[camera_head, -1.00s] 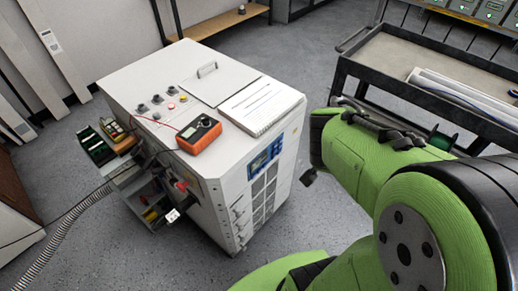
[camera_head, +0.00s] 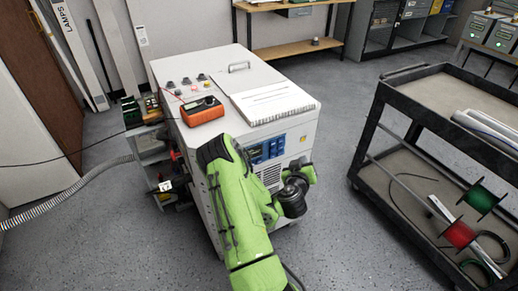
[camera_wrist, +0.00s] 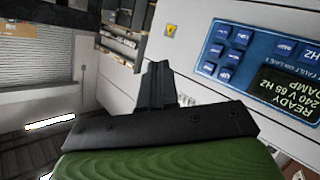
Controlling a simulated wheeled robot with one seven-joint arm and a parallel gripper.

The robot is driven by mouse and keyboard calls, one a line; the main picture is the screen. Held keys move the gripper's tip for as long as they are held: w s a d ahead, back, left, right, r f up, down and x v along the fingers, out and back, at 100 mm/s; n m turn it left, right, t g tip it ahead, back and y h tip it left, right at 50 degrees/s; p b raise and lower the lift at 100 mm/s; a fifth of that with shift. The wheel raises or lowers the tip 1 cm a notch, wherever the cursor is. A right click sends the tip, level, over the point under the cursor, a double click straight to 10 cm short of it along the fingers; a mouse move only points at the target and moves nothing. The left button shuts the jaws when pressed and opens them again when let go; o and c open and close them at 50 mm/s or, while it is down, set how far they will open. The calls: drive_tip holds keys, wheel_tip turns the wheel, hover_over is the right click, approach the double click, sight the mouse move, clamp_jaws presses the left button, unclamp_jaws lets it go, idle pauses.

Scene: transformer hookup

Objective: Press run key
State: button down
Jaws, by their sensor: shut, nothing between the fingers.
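The white machine cabinet (camera_head: 224,84) stands at the centre of the head view, with a blue control panel (camera_head: 268,150) on its front, partly hidden by my arm. In the wrist view the blue panel (camera_wrist: 262,65) is at the right, tilted, with several dark blue keys (camera_wrist: 228,48) and a dark display reading READY. The key labels are too small to read, so I cannot tell which is the run key. My gripper (camera_wrist: 158,72) is shut and empty. In the wrist picture its tips lie left of the panel, apparently apart from the keys.
A black cart (camera_head: 398,112) with wire spools stands at the right. A grey hose (camera_head: 75,187) runs along the left. The floor between cabinet and cart is clear.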

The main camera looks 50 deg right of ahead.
sight(281, 141)
drive_tip(key=shift+w+a+f, duration=0.25)
drive_tip(key=shift+w+f, duration=0.05)
drive_tip(key=shift+f, duration=0.25)
drive_tip(key=w+d+p, duration=0.4)
drive_tip(key=w+p, duration=0.4)
drive_tip(key=p, duration=0.7)
idle(1.7)
drive_tip(key=shift+w+d, duration=0.15)
drive_tip(key=shift+w, duration=0.15)
